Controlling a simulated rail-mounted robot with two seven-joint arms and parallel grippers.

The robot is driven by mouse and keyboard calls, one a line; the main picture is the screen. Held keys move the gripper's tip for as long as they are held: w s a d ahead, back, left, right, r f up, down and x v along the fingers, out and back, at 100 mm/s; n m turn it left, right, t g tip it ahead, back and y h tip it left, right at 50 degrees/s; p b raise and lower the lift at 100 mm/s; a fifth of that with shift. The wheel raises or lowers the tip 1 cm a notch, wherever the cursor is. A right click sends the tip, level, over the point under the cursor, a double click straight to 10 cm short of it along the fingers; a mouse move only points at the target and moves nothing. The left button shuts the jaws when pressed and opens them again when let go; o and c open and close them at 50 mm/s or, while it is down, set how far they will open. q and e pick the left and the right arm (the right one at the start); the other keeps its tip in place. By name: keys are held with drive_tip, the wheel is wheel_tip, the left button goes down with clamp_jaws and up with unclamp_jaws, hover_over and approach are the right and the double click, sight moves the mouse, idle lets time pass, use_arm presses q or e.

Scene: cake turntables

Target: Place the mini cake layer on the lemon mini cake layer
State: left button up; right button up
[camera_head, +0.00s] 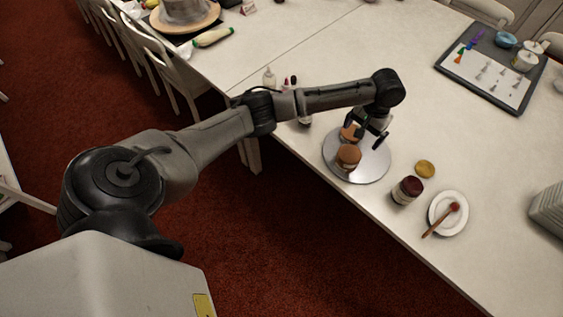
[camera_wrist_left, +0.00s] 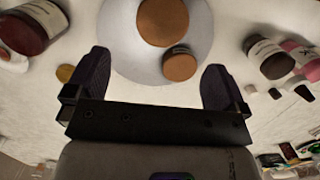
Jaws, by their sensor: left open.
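A silver round turntable (camera_head: 372,168) stands near the table's front edge. Two brown round cake pieces are on it: a front one (camera_head: 348,157), larger in the left wrist view (camera_wrist_left: 163,20), and a smaller-looking one behind it (camera_head: 347,132), also in the left wrist view (camera_wrist_left: 180,64). I cannot tell which is lemon. A yellow-brown disc (camera_head: 425,169) lies on the table right of the turntable. My left gripper (camera_head: 372,141) is above the turntable's back part, beside the rear piece, open and empty; its spread fingers show in the wrist view (camera_wrist_left: 155,82). My right gripper is not in view.
A dark red jar (camera_head: 407,190) and a white saucer (camera_head: 449,222) with a brush are right of the turntable. Small bottles (camera_head: 304,116) stand left of it, near my arm. A tray of piping tips (camera_head: 490,70) is at the back right. The central tabletop is clear.

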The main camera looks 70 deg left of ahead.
use_arm(q)
drive_tip(key=s+d+f+m+t+h, duration=0.15)
drive_tip(key=s+d+f+m, duration=0.45)
drive_tip(key=s+d+f, duration=0.85)
drive_tip(key=s+a+r+t+y, duration=0.1)
drive_tip(key=s+r+t, duration=0.1)
drive_tip(key=s, duration=0.8)
drive_tip(key=s+r+t+y, duration=0.1)
drive_tip(key=s+r, duration=0.1)
drive_tip(key=s, duration=0.8)
drive_tip(key=shift+s+a+r+t, duration=0.35)
